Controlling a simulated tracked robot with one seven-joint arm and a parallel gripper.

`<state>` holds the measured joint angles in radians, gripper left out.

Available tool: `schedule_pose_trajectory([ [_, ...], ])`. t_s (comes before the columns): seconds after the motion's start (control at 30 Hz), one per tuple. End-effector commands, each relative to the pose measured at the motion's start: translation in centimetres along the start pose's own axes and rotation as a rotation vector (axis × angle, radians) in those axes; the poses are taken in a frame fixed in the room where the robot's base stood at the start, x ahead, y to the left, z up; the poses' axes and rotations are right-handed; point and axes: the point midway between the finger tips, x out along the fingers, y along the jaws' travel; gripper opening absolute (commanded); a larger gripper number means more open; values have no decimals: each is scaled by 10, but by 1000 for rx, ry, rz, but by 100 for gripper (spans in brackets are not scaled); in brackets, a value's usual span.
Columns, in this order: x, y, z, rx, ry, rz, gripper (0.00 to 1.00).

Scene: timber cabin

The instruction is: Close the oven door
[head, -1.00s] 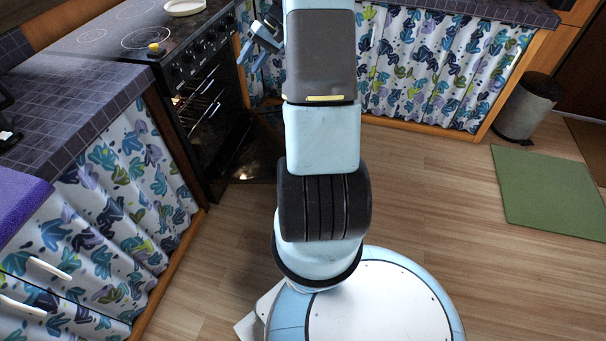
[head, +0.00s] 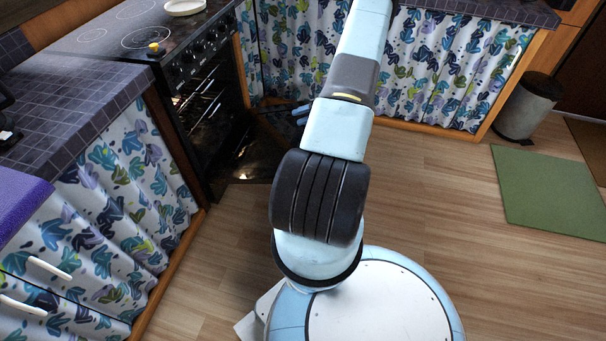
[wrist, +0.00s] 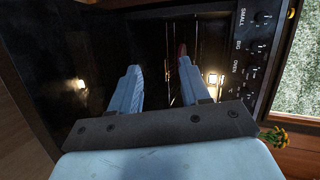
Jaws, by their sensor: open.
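The black oven (head: 205,95) stands at the left in the head view, under a stove top. Its door (head: 245,160) hangs open, low in front of the lit cavity. In the wrist view, which is turned sideways, the dark glossy door (wrist: 75,50) fills the left and the oven control panel (wrist: 252,60) is at the right. My gripper (wrist: 160,70) is open and empty, its two blue fingers pointing toward the oven. In the head view my gripper (head: 301,114) is mostly hidden behind my arm, to the right of the door. I see no clear contact.
Counters with leaf-patterned curtains (head: 110,190) flank the oven on the left and run along the back (head: 440,70). A bin (head: 527,108) and green mat (head: 548,190) are at the right. The wooden floor (head: 440,200) is clear between them.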

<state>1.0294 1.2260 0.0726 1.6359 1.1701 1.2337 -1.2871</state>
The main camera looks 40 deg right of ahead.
Motion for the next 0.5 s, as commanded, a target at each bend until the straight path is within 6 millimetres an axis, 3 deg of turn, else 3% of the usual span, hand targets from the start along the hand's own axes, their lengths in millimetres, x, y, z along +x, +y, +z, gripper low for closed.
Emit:
schedule_pose_trajectory([
  [0.03, -2, 22, 3, 15, 30, -20, 46],
  [0.1, -4, 48, 6, 25, 72, -44, 46],
  [0.5, -9, 191, 43, 80, 334, -153, 46],
])
